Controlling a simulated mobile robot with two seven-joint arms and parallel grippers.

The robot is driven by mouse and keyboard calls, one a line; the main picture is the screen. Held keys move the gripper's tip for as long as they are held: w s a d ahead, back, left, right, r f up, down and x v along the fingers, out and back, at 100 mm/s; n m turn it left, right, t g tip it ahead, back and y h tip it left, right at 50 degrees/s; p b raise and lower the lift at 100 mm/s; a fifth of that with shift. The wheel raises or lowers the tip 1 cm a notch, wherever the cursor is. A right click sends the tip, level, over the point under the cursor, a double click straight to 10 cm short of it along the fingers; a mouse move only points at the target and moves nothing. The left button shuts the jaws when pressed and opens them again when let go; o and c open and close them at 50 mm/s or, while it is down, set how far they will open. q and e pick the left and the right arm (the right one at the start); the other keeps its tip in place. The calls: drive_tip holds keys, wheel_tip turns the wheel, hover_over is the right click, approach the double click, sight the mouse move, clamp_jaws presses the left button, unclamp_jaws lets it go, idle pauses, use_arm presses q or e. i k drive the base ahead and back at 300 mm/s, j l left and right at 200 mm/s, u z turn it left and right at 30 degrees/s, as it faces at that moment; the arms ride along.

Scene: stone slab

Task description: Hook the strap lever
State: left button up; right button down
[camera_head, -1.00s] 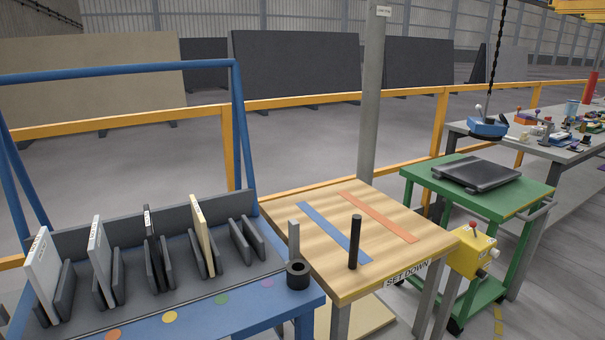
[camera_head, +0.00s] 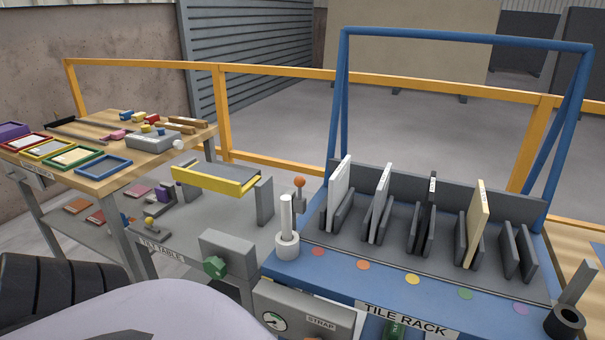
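A grey box labelled STRAP (camera_head: 322,322) with a round gauge (camera_head: 273,320) is fixed at the front left of the blue tile rack (camera_head: 375,283), cut by the bottom edge. A green part (camera_head: 394,330) shows beside it, mostly below the frame. A short lever with an orange ball knob (camera_head: 299,182) stands at the rack's left end, behind a white post in a ring (camera_head: 287,243). I cannot tell which of these is the strap lever, and no hook is clear. Neither of my grippers is in view.
Several tiles stand in the rack's slots, including a cream tile (camera_head: 476,225); the rightmost slot is empty. A grey tilt table (camera_head: 205,215) with a green knob (camera_head: 215,267) stands left, beside a wooden bench (camera_head: 115,181). A yellow rail (camera_head: 285,78) runs behind.

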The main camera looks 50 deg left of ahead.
sight(300, 203)
drive_tip(key=u, duration=1.6)
